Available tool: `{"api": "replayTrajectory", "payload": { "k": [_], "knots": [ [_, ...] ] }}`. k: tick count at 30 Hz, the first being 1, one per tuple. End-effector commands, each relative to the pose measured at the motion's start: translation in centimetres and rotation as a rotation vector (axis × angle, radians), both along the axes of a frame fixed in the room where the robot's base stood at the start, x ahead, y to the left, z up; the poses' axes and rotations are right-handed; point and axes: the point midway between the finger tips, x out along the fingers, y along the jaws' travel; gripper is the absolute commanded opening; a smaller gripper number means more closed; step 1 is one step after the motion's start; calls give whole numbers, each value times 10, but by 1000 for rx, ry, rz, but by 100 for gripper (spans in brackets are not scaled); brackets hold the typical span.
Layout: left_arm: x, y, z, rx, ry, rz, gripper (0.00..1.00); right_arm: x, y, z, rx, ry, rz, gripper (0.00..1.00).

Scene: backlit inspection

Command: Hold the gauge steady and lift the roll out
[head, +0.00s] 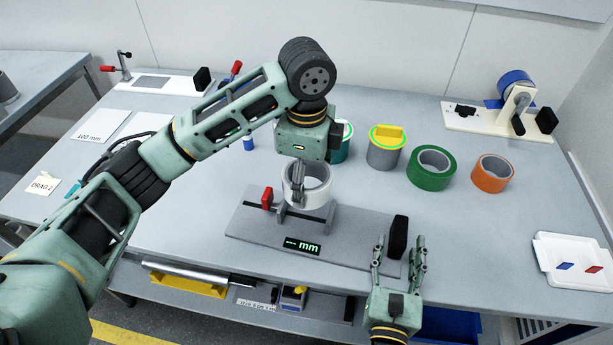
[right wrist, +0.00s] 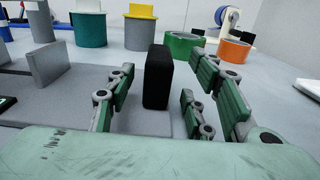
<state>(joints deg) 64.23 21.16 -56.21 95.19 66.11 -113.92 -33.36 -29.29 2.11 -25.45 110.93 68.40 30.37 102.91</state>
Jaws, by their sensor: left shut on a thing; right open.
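The gauge is a flat grey base (head: 255,222) with a grey upright, a red knob (head: 267,198), a display reading "--- mm" (head: 302,246) and a black block (head: 398,232) at its right end. The white roll (head: 318,190) sits at the gauge's upright. My left gripper (head: 298,190) reaches down from above and is shut on the roll; its fingers hide part of it. My right gripper (head: 399,243) is open, its fingers to either side of the black block in the picture. The right wrist view shows the block (right wrist: 157,77) between the open fingers; I cannot tell whether they touch it.
Behind the gauge stand a grey can with yellow top (head: 384,152), a green tape roll (head: 431,168) and an orange tape roll (head: 492,173). A tape dispenser (head: 480,115) is at the back right. A white tray (head: 572,284) lies at the right edge.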

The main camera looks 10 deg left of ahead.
Motion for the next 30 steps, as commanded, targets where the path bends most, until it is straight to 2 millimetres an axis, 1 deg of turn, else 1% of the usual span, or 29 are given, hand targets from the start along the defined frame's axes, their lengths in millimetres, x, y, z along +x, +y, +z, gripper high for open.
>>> {"api": "replayTrajectory", "payload": {
  "k": [4, 7, 11, 15, 18, 21, 25, 30],
  "knots": [
    [0, 0, 0, 0, -1, 0, 40, -3, 0, 0, -1, 0, 0, 48],
    [0, 0, 0, 0, -1, 0, 40, -13, 2, 0, -2, 1, 2, 48],
    [0, 0, 0, 0, -1, 0, 40, -38, 4, -1, -3, 3, 3, 48],
    [0, 0, 0, 0, -1, 0, 40, -69, 7, -1, -3, 4, 4, 48],
    [0, 0, 0, 0, -1, 0, 40, -89, 8, -1, -3, 3, 3, 48],
    [0, 0, 0, 0, -1, 0, 40, -104, 10, 0, -1, 2, 2, 48],
    [0, 0, 0, 0, -1, 0, 40, -116, 10, 0, -1, 1, 1, 48],
    [0, 0, 0, 0, -1, 0, 40, -120, 11, 1, 0, -1, 0, 48]
  ]
}}
